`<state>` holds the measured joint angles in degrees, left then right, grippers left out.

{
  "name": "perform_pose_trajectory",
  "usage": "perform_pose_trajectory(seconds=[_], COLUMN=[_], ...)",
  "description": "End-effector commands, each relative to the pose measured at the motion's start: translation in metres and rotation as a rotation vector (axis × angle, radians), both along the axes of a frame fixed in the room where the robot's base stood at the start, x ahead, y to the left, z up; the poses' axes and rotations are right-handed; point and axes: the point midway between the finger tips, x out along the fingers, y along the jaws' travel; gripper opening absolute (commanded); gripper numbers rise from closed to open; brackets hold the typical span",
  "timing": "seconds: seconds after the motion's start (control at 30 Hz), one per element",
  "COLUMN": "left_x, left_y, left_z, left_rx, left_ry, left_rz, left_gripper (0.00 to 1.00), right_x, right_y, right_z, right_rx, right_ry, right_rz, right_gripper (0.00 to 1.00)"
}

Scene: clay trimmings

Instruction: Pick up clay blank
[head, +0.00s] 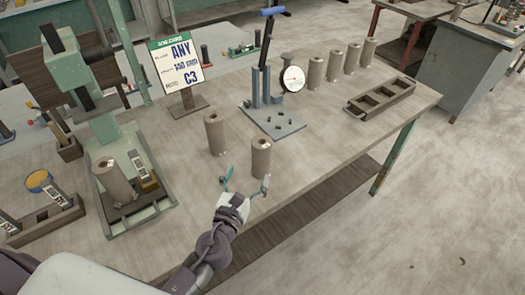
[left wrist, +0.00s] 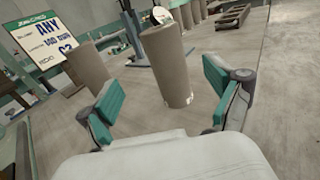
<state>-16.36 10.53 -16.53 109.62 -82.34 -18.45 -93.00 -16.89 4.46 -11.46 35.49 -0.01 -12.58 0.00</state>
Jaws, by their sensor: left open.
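Grey-brown cylindrical clay blanks stand upright on the table. The nearest blank (head: 260,158) is just beyond my left gripper (head: 245,186); another blank (head: 215,133) stands behind it to the left. My left gripper is open and empty, its teal fingers spread. In the left wrist view the nearest blank (left wrist: 168,65) stands ahead, between and beyond the fingers of my left gripper (left wrist: 160,105), with no contact visible. The other blank (left wrist: 90,70) is to its left there. Several more blanks (head: 333,66) stand in a row at the back right. My right gripper is not in view.
A sign (head: 176,65) reading "ANY" and "C3" stands behind the blanks. A blue-handled press with a dial (head: 292,79) stands at mid-table, with an empty slotted wooden rack (head: 380,98) to its right. A green machine (head: 130,178) holds a blank at left. The table's front right is clear.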

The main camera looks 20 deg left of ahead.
Motion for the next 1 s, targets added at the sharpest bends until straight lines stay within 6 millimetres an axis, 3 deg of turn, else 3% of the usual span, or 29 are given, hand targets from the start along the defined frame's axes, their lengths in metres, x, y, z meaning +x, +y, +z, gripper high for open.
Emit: perform_pose_trajectory(seconds=[0.03, 0.1, 0.17, 0.27, 0.5, 0.73, 1.0], left_x=[0.012, 0.024, 0.033, 0.042, 0.064, 0.093, 0.096], left_y=[0.000, 0.000, 0.000, 0.000, -0.005, -0.008, -0.008], left_z=[0.004, 0.003, 0.002, 0.002, 0.008, 0.008, 0.007], left_rx=[-0.002, -0.003, -0.002, -0.003, -0.005, -0.003, -0.004], left_ry=[-0.002, -0.001, -0.001, 0.000, -0.002, -0.001, 0.001], left_rz=[0.002, 0.002, 0.001, 0.001, 0.002, 0.002, 0.002], left_gripper=[0.91, 0.91, 0.91, 0.91, 0.91, 0.91, 0.91], right_x=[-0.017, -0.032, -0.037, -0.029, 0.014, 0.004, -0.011], right_y=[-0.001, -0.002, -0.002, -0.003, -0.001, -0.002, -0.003], right_z=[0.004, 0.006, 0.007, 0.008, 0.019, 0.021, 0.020], right_rx=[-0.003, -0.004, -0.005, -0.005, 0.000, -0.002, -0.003], right_ry=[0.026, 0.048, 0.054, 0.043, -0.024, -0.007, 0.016], right_rz=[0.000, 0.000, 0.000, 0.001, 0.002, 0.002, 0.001], right_gripper=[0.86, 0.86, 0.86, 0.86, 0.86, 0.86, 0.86])
